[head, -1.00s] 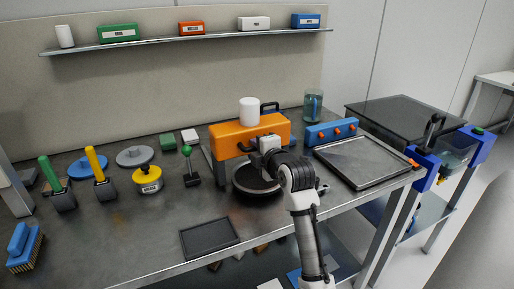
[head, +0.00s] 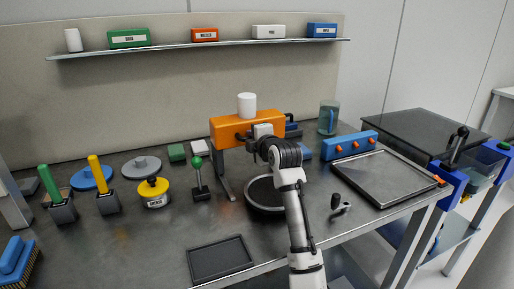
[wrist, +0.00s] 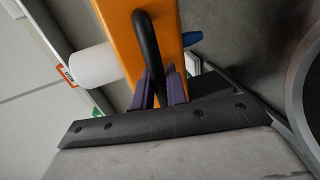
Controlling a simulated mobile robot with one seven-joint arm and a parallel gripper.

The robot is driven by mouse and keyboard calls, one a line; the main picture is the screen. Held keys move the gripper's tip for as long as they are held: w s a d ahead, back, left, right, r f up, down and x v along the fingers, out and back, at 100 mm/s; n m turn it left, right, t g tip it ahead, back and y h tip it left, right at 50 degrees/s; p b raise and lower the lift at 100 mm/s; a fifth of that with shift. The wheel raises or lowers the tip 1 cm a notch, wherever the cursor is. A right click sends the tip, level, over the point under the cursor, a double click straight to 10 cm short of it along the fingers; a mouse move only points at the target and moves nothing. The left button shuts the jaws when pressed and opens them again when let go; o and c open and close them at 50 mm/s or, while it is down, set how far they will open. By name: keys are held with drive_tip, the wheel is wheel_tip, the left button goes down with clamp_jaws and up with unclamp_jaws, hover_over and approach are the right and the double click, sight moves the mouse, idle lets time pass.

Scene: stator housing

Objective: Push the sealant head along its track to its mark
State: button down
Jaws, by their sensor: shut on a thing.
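The sealant head is an orange block (head: 222,133) with a white cylinder (head: 247,105) upright on top. It sits above a dark round plate (head: 262,196), beside a grey upright leg (head: 224,172). My gripper (head: 258,134) is at the block's front side, and my wrist covers part of that side. In the wrist view, the orange block (wrist: 117,35) carries a black bar handle (wrist: 146,40). My purple fingers (wrist: 161,90) are shut around the lower end of that handle. I cannot make out the track's mark.
A blue box with orange knobs (head: 350,144) and a framed dark tray (head: 395,178) stand to the right. A green-topped lever (head: 199,180) and a yellow pot (head: 154,193) stand to the left. A shallow black tray (head: 220,258) lies near the front edge.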

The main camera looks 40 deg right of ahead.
drive_tip(key=shift+w+r, duration=0.15)
drive_tip(key=shift+r, duration=0.05)
drive_tip(key=c, duration=1.8)
unclamp_jaws()
drive_tip(key=shift+o, duration=0.2)
drive_tip(key=shift+s+a, duration=0.1)
drive_tip(key=shift+s, duration=0.4)
drive_tip(key=b+v, duration=0.3)
drive_tip(key=v, duration=1)
drive_tip(key=shift+f, duration=0.1)
